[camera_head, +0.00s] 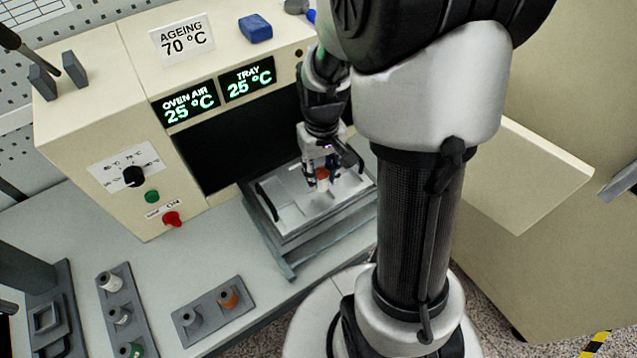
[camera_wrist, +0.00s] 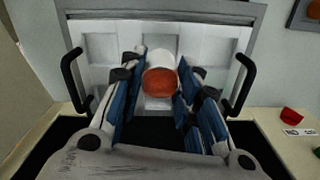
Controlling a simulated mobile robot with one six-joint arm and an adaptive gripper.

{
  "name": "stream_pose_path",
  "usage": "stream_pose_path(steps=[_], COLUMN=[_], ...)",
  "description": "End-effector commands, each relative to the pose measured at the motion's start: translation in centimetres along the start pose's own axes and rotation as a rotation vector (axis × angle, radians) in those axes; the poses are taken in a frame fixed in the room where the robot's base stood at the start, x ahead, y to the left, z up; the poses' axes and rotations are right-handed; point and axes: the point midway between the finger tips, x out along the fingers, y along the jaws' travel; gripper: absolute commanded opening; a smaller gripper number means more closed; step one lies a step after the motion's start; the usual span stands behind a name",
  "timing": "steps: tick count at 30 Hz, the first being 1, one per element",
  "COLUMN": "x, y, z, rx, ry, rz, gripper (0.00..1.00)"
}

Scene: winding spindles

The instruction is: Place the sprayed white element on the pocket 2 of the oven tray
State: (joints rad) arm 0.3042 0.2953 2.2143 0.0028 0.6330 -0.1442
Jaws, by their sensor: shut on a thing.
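My gripper (camera_wrist: 161,86) is shut on a white cylindrical element (camera_wrist: 161,60) with an orange-red end face, its blue-padded fingers on either side. In the head view my gripper (camera_head: 322,176) and the orange end of the element (camera_head: 322,173) are over the oven tray (camera_head: 290,212). The tray, pale with square pockets and two black handles, sits in front of the dark oven opening. In the wrist view the tray (camera_wrist: 85,75) lies behind the element, with pockets visible to its left and right. I cannot tell whether the element touches the tray.
The oven (camera_head: 120,105) shows 25 °C for air and tray. A grey two-place holder (camera_head: 212,312) carries an orange-topped and a grey-topped spindle. A grey rack (camera_head: 121,300) with several spindles stands left of it.

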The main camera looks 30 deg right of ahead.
Motion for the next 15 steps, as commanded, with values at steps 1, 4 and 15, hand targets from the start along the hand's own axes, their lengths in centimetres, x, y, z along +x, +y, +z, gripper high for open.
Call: stream_pose_path(steps=[1, 4, 15], x=[0.6, 1.1, 5.3], y=[0.0, 0.0, 0.0], z=[0.0, 0.0, 0.0], rx=[0.0, 0.0, 0.0], ry=[0.0, 0.0, 0.001], rz=[0.0, 0.0, 0.0], gripper=[0.06, 0.06, 0.06])
